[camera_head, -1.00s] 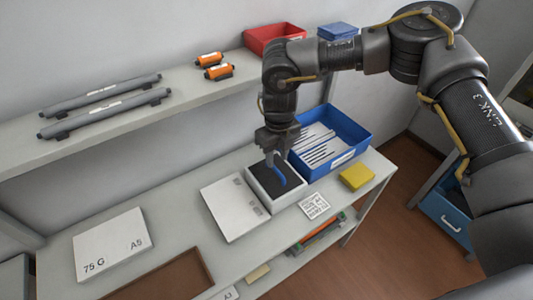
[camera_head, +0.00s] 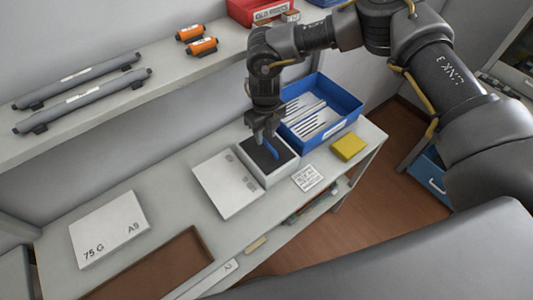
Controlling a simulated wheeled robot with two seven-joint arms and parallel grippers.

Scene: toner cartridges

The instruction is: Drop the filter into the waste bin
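A white open box (camera_head: 285,168) with a dark grey inside (camera_head: 259,155) stands on the lower bench, its white lid-like panel (camera_head: 222,184) lying flat beside it on the left. I cannot tell for sure whether the dark piece in the box is the filter. My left gripper is not in view.
A blue tray (camera_head: 337,127) with white slats stands behind the box. A yellow block (camera_head: 348,147) and a printed card (camera_head: 308,178) lie nearby. Grey rollers (camera_head: 90,97), orange cartridges (camera_head: 202,46) and a red bin (camera_head: 253,13) sit on the upper shelf.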

